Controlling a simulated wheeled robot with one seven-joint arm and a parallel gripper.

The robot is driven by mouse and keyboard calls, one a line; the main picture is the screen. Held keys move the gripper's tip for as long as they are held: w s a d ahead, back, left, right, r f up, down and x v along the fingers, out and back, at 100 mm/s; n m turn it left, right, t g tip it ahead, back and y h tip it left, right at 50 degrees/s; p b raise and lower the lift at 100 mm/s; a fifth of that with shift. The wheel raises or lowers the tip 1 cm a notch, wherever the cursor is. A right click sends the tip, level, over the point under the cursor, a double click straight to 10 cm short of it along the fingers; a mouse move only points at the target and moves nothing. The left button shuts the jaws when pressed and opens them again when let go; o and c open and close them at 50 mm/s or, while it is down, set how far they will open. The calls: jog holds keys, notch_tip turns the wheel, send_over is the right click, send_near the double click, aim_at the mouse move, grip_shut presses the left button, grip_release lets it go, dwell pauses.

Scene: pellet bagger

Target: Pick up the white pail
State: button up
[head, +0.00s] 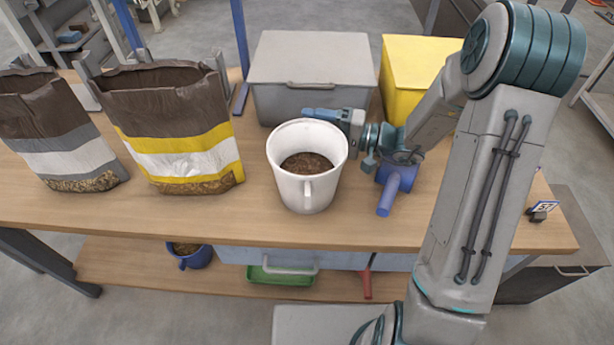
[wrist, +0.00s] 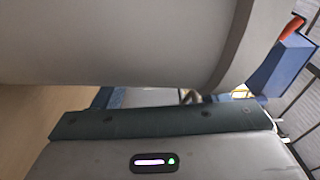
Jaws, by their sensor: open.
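The white pail (head: 307,185) stands upright on the wooden bench, part filled with brown pellets, its handle facing the front. My gripper (head: 325,115) is at the pail's far right rim, coming from the right. A blue finger shows beyond the rim, and the other finger is hidden or unclear. In the wrist view a large pale curved surface (wrist: 110,40), which looks like the pail's wall, fills the top. A blue fingertip (wrist: 283,65) shows at the right there. I cannot tell whether the fingers touch the pail.
A grey lidded box (head: 312,65) and a yellow box (head: 410,70) stand behind the pail. Two open pellet bags (head: 175,130) (head: 60,140) stand to the left. A blue scoop or mug (head: 395,180) lies just right of the pail. The bench front (head: 250,225) is clear.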

jog(key=c, duration=1.2)
